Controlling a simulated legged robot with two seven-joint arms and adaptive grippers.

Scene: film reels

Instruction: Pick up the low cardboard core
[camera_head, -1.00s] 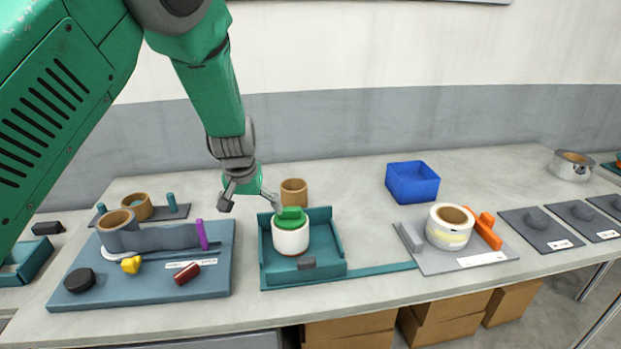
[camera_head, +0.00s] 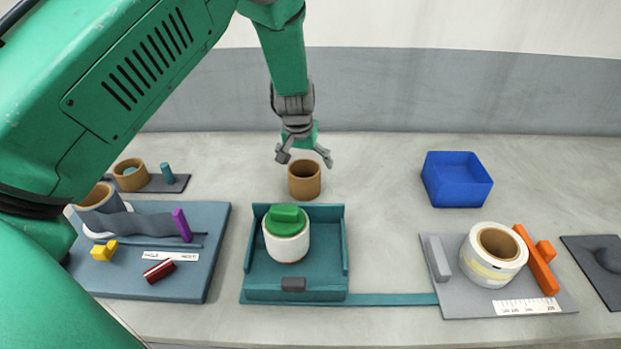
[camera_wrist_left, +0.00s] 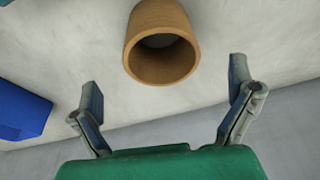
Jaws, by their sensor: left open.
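The low cardboard core (camera_head: 304,182) is a short brown open tube. It stands upright on the table behind the teal tray. My left gripper (camera_head: 306,160) is just above and behind it in the head view, fingers spread. In the left wrist view the core (camera_wrist_left: 160,58) shows beyond the two open fingertips (camera_wrist_left: 165,90), roughly centred between them. Nothing is between the fingers, and they look apart from the core. My right gripper is not in view.
The teal tray (camera_head: 345,285) in front holds a white roll with a green top (camera_head: 287,222). A blue bin (camera_head: 457,180) is to the right. A grey plate (camera_head: 455,300) with a tape roll (camera_head: 492,255) is at front right. A blue-grey board (camera_head: 190,290) is at left. Table behind the core is clear.

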